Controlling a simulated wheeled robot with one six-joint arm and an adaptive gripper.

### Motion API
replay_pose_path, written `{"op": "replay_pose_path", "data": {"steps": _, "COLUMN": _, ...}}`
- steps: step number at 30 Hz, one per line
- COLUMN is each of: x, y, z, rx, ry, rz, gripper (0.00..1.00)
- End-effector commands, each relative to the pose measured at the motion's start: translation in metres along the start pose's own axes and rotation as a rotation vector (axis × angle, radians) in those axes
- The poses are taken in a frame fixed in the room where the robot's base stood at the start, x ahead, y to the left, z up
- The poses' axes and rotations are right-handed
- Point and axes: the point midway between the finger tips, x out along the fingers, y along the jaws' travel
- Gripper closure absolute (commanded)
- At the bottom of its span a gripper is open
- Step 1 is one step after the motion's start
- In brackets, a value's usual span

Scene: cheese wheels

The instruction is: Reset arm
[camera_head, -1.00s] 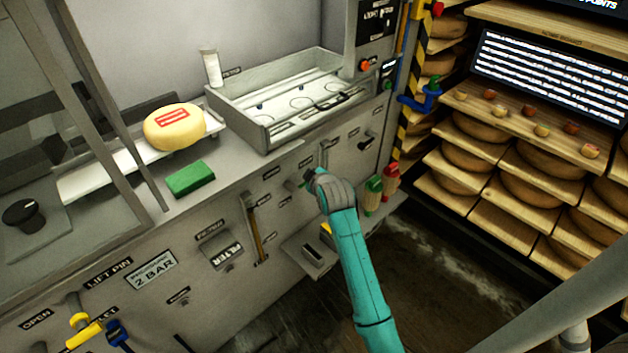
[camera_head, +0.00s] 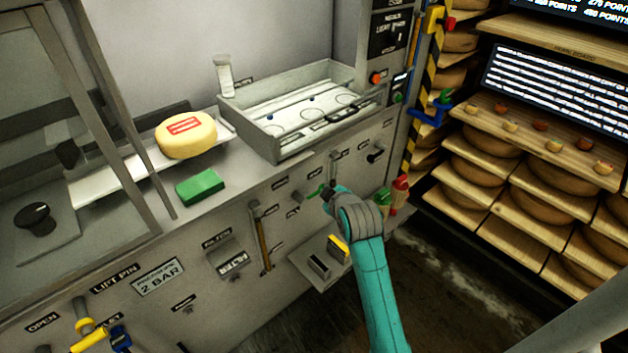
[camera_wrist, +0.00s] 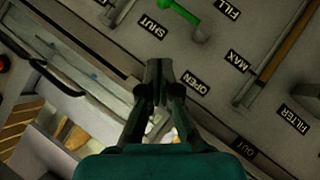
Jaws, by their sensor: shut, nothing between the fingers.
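My teal arm (camera_head: 372,280) reaches up from the lower middle of the head view toward the machine's front panel. My gripper (camera_wrist: 159,72) shows in the wrist view, its dark fingers together and empty. In the head view the fingers are mostly hidden by the wrist. A green-handled valve lever (camera_wrist: 178,12) is on the panel near the fingertips, by the SHUT and FILL labels; it also shows in the head view (camera_head: 316,191). I cannot tell whether the fingers touch it, though in the wrist view they look apart.
A yellow cheese wheel (camera_head: 186,135) sits on a white tray, with a green block (camera_head: 200,187) in front. A metal basin (camera_head: 272,145) stands on the counter. A small ledge (camera_head: 312,284) juts out below the panel. Racks of cheese wheels (camera_head: 487,160) stand at the right.

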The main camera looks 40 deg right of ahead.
Motion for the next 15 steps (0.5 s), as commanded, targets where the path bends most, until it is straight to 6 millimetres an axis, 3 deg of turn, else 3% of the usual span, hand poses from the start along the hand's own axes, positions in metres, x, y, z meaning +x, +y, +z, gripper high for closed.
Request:
{"op": "replay_pose_path", "data": {"steps": 8, "x": 0.0, "y": -0.002, "z": 0.001, "rx": 0.001, "ry": 0.001, "rz": -0.001, "gripper": 1.0}}
{"op": "replay_pose_path", "data": {"steps": 11, "x": -0.003, "y": -0.014, "z": 0.006, "rx": 0.01, "ry": 0.007, "rz": -0.006, "gripper": 1.0}}
{"op": "replay_pose_path", "data": {"steps": 15, "x": -0.016, "y": -0.051, "z": 0.021, "rx": 0.045, "ry": 0.032, "rz": -0.017, "gripper": 1.0}}
